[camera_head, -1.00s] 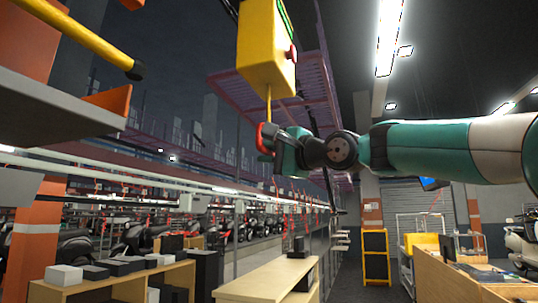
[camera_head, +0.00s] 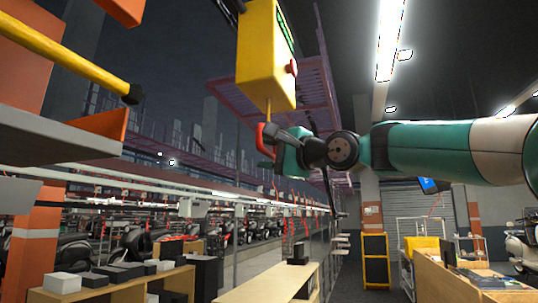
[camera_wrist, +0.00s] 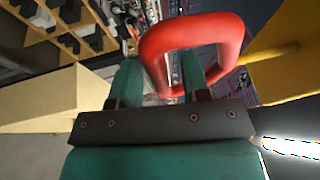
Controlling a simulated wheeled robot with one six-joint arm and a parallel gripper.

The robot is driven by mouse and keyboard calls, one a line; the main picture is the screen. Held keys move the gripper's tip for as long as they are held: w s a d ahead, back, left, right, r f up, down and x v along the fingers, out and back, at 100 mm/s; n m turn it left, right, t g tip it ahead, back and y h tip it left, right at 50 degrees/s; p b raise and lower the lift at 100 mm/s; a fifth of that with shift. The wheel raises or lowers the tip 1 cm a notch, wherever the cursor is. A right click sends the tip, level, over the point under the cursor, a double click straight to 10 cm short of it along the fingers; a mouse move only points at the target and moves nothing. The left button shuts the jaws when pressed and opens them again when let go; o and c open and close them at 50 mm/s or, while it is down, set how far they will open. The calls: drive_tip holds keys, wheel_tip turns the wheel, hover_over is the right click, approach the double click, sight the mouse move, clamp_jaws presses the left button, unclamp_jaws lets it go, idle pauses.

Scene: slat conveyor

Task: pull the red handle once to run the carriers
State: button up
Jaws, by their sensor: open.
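The red handle (camera_head: 262,140) is a loop hanging on a short yellow rod below a yellow box (camera_head: 262,62). My gripper (camera_head: 275,147) is at the handle, coming from the right in the head view. In the wrist view, the red handle (camera_wrist: 228,45) is a thick rounded loop just beyond my open gripper (camera_wrist: 160,78). One side of the loop shows between my two fingers, and the right finger appears inside the loop. I cannot tell whether the fingers touch it.
A yellow bar (camera_head: 75,55) with a black tip juts in at the upper left. A low wooden shelf (camera_head: 265,283) and a shelf with black and white boxes (camera_head: 115,292) stand below. A wooden counter (camera_head: 460,280) is at right.

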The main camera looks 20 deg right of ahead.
drive_tip(key=b+v, duration=0.3)
drive_tip(key=v, duration=0.5)
drive_tip(key=shift+s+d+b, duration=0.25)
drive_tip(key=shift+s+b, duration=0.05)
idle(6.9)
